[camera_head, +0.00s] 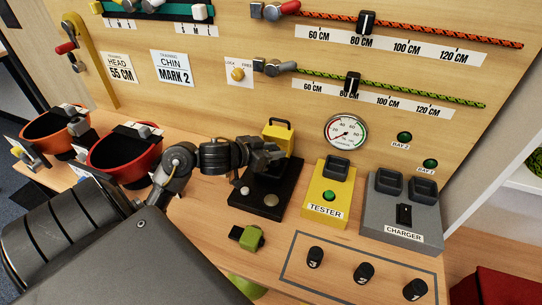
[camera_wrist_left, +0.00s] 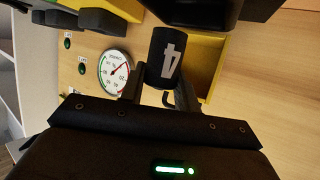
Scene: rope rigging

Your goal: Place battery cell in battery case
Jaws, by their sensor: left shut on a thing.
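My left gripper (camera_head: 273,156) is shut on a black battery cell. The yellow case (camera_head: 278,134) with a dark handle stands just behind the gripper in the head view. In the left wrist view its yellow wall (camera_wrist_left: 208,62) is right beside and behind the cell. I cannot tell whether the cell is inside the case or touching it. Three more black cells (camera_head: 315,256) (camera_head: 364,272) (camera_head: 415,289) stand upright in an outlined area. My right gripper is not in view.
A black base with round metal discs (camera_head: 270,200) lies below the gripper. The yellow tester (camera_head: 326,195) and grey charger (camera_head: 402,215) stand to the right. A green and black item (camera_head: 250,238) lies in front. Red (camera_head: 125,155) and orange (camera_head: 55,132) helmet-like shells are left.

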